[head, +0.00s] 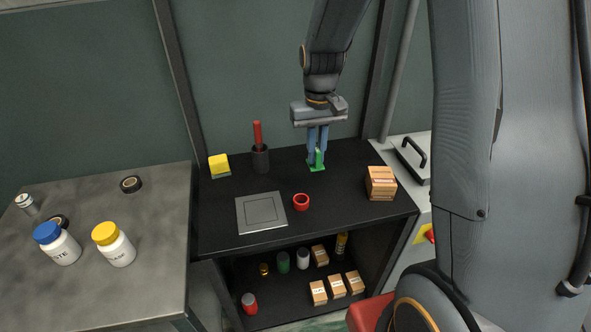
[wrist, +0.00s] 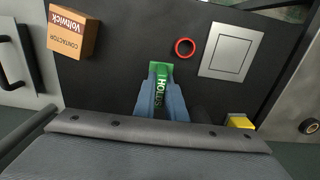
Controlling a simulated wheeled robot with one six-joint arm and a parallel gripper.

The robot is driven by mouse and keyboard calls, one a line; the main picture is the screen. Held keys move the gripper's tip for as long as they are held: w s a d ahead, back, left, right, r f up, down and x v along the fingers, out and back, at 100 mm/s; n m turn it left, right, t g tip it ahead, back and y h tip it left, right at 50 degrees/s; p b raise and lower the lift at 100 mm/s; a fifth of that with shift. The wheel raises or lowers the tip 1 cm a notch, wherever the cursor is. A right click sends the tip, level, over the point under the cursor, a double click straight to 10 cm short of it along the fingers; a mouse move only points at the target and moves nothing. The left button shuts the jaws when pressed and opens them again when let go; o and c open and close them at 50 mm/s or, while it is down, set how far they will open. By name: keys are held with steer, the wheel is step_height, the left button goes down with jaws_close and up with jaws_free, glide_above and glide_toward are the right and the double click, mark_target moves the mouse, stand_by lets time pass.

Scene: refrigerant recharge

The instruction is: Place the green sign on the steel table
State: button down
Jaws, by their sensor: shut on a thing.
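The green sign (head: 318,165) is at the back of the black table in the head view. In the wrist view the green sign (wrist: 162,85) shows part of a white word, and its lower part is hidden between my fingers. My gripper (head: 317,158) points down and is shut on the sign. It also shows in the wrist view (wrist: 161,95) with a blue finger on each side of the sign. I cannot tell whether the sign's base touches the tabletop. The steel table (head: 100,275) stands at the left in the head view.
On the steel table are two white bottles (head: 113,244), (head: 57,243), black tape rolls (head: 131,184) and a small can (head: 26,203). The black table holds a red ring (head: 301,202), a grey plate (head: 260,212), a cardboard box (head: 380,183), a yellow block (head: 219,165) and a dark holder (head: 260,158).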

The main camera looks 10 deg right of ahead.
steer(key=shift+w+f, duration=0.15)
steer(key=shift+w, duration=0.15)
step_height(320, 180, down, 10)
steer(key=shift+r+p, duration=0.15)
steer(key=shift+p, duration=1.05)
steer(key=c, duration=1.8)
jaws_free()
